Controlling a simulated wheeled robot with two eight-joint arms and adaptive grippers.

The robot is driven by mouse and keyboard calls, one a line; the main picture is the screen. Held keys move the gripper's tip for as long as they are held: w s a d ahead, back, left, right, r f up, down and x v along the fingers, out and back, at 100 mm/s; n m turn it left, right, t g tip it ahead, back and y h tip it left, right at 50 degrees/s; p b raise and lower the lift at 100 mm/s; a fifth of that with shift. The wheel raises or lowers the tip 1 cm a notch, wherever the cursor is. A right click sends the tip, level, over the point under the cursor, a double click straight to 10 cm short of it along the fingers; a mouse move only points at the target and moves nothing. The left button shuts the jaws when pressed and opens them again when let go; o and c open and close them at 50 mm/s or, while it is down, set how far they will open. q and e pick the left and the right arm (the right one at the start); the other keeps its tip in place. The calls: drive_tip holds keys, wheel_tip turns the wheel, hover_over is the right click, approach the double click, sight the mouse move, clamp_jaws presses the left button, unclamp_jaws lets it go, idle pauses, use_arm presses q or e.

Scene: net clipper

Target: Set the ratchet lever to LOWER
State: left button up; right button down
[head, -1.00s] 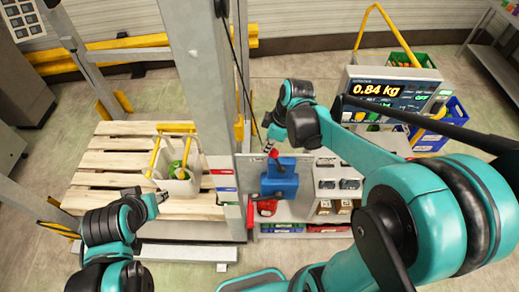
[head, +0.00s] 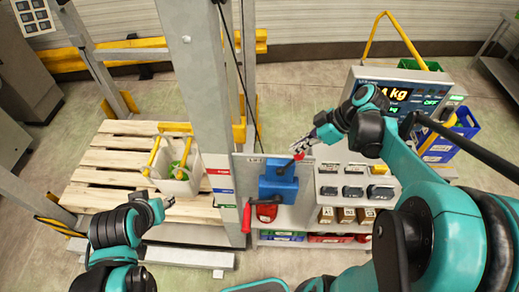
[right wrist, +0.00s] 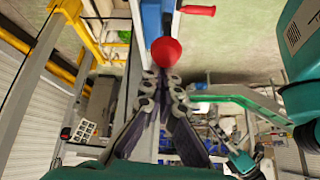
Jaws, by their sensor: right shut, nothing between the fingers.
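The blue ratchet winch box (head: 278,187) is mounted beside the grey post. Its lever carries a red ball knob (head: 299,155) at the upper right of the box, leaning right. The red knob (right wrist: 166,50) is large in the right wrist view, with the blue box (right wrist: 152,20) behind it. My right gripper (head: 298,147) is shut and empty, its fingertips (right wrist: 161,75) close against the knob; I cannot tell whether they touch. A red crank handle (head: 247,218) hangs at the box's lower left. My left gripper (head: 163,204) is low at the left, its jaw state unclear.
A white bucket with yellow handles (head: 176,175) stands on the wooden pallet (head: 100,165). The grey post (head: 205,90) rises left of the winch. A scale display (head: 395,92) stands behind my right arm. Shelves with several small items (head: 345,190) lie right of the winch.

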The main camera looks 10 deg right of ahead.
use_arm(q)
drive_tip(key=shift+f, duration=0.2)
use_arm(e)
drive_tip(key=shift+s+d+f, duration=0.15)
drive_tip(key=shift+d+f, duration=0.1)
drive_tip(key=shift+f, duration=0.05)
drive_tip(key=r, duration=0.3)
drive_tip(key=r+p, duration=0.1)
drive_tip(key=r, duration=0.1)
drive_tip(key=shift+w+a, duration=0.1)
drive_tip(key=shift+w, duration=0.15)
use_arm(q)
drive_tip(key=shift+s+a+r+b, duration=0.1)
drive_tip(key=shift+s+r+b, duration=0.25)
drive_tip(key=shift+s, duration=0.15)
use_arm(e)
drive_tip(key=d+r, duration=0.1)
drive_tip(key=s+d+r, duration=0.1)
drive_tip(key=d, duration=0.1)
drive_tip(key=d+r, duration=0.1)
drive_tip(key=shift+s+d+r, duration=0.25)
drive_tip(key=shift+s+d, duration=0.05)
drive_tip(key=shift+d, duration=0.1)
